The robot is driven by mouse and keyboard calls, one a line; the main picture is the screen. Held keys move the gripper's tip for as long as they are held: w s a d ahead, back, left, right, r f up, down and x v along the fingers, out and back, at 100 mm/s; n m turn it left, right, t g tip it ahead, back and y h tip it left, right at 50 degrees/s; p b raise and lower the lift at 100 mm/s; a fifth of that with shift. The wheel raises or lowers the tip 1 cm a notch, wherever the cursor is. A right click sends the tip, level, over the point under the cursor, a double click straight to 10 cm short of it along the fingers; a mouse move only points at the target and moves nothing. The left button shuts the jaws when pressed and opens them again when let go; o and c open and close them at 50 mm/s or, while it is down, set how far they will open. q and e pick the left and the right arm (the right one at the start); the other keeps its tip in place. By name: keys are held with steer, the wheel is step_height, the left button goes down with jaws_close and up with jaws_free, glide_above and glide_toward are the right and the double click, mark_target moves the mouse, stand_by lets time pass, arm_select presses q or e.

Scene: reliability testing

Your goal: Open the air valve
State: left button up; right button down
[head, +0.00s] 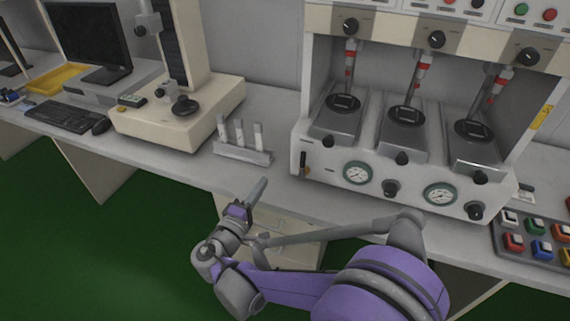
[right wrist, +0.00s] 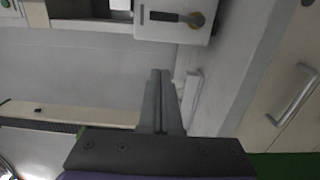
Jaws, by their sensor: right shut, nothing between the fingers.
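The likely air valve is a small dark lever with a yellowish round part (head: 304,163), at the left end of the testing machine's front panel in the head view. In the right wrist view, the dark lever with its yellowish end (right wrist: 180,18) is near the top, on a pale panel. My right gripper (head: 263,183) is left of and below the valve in the head view, apart from it. In the right wrist view its fingers (right wrist: 160,74) are together, with nothing between them, pointing toward the valve's panel. My left gripper is not in view.
The testing machine (head: 330,183) has gauges, dark knobs and three stations. A rack with white tubes (head: 243,153) stands left of the valve, beside a cream instrument (head: 160,125). Colored buttons (head: 540,245) are at right. The bench's front edge is close to my gripper.

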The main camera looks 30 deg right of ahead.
mark_target(303, 165)
steer(key=shift+d, duration=0.1)
steer(key=w+d+b, duration=0.1)
steer(key=w+d, duration=0.2)
steer(key=d, duration=0.8)
steer(key=shift+w, duration=0.3)
